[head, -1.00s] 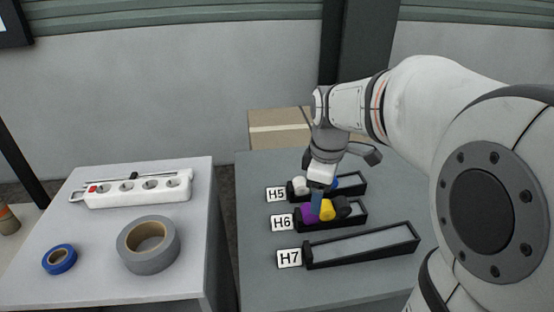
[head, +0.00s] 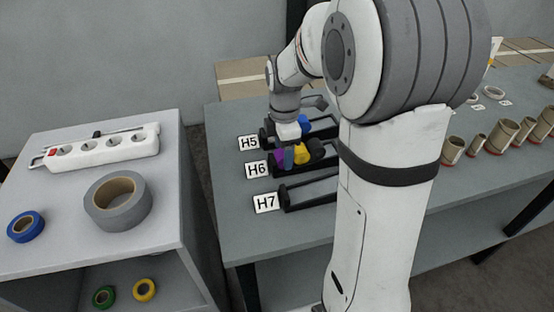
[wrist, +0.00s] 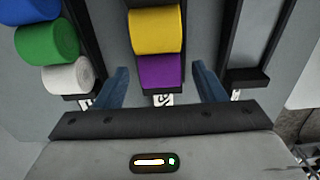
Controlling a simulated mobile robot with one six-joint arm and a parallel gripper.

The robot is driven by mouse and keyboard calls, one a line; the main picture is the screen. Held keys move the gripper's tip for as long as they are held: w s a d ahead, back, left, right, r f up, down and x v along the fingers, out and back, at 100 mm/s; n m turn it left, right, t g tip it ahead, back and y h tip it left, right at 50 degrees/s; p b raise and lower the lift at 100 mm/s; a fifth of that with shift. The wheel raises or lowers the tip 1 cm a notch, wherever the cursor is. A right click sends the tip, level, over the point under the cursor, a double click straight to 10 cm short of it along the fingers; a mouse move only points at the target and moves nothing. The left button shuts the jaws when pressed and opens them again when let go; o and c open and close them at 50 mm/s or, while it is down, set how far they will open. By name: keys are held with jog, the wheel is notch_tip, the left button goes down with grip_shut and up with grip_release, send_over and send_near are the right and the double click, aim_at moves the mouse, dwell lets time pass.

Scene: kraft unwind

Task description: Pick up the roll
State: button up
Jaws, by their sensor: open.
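My gripper (wrist: 160,72) is open, with its two blue fingers apart on either side of the purple roll (wrist: 158,72) in the wrist view. I cannot tell if they touch it. In the head view my gripper (head: 288,158) is over the H6 rack, with the purple roll (head: 279,159) beside a finger. The H5 rack holds white (wrist: 68,76), green (wrist: 47,44) and blue (wrist: 36,10) rolls.
The H7 rack (head: 290,199) looks empty, though my arm hides part of it. Several brown tubes (head: 500,135) stand at the right. On the left table are a power strip (head: 100,148), a grey tape (head: 118,200) and a blue tape (head: 25,227).

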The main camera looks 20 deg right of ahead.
jog(key=shift+f, duration=0.25)
jog(key=shift+c, duration=0.4)
jog(key=c, duration=1)
